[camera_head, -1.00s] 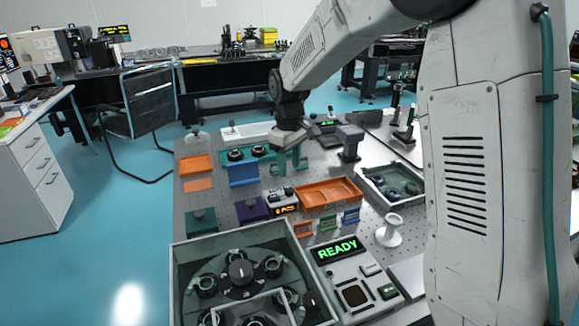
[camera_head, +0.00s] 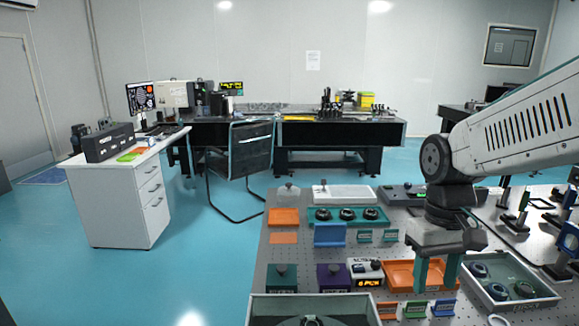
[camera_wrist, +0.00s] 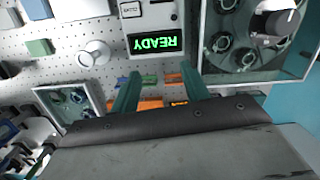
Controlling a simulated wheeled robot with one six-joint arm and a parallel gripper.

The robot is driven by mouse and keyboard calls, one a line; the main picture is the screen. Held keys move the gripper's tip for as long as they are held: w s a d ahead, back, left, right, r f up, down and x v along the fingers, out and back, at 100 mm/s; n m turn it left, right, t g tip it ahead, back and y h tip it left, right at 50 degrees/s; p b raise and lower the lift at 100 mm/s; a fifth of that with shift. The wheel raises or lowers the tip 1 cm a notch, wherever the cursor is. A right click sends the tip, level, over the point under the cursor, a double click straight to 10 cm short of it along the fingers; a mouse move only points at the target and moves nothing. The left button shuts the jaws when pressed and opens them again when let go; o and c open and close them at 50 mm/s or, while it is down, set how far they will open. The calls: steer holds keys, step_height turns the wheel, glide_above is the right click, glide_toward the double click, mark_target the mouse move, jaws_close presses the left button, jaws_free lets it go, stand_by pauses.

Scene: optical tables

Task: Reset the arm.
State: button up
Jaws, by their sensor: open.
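My arm reaches in from the right in the head view, over the perforated optical table (camera_head: 285,252). My gripper (camera_head: 433,290) points down above the orange tray (camera_head: 398,272), its two green fingers apart with nothing between them. In the wrist view the open fingers (camera_wrist: 160,92) frame small coloured holders, and the orange tray (camera_wrist: 150,104) shows partly behind them. Whether the fingertips touch anything cannot be told, but they appear to be above the table.
A grey bin with dark round parts (camera_head: 512,285) stands right of my gripper. A small device with an orange display (camera_head: 367,272) stands to its left. A lit READY panel (camera_wrist: 155,43) shows in the wrist view. Blue floor (camera_head: 130,285) lies open at left.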

steer(key=s+d+r+m+t, duration=0.1)
steer(key=s+r+t, duration=0.1)
steer(key=s, duration=1.2)
steer(key=shift+s+r+m+t, duration=0.2)
steer(key=shift+r+m+t, duration=0.15)
steer(key=shift+r, duration=0.55)
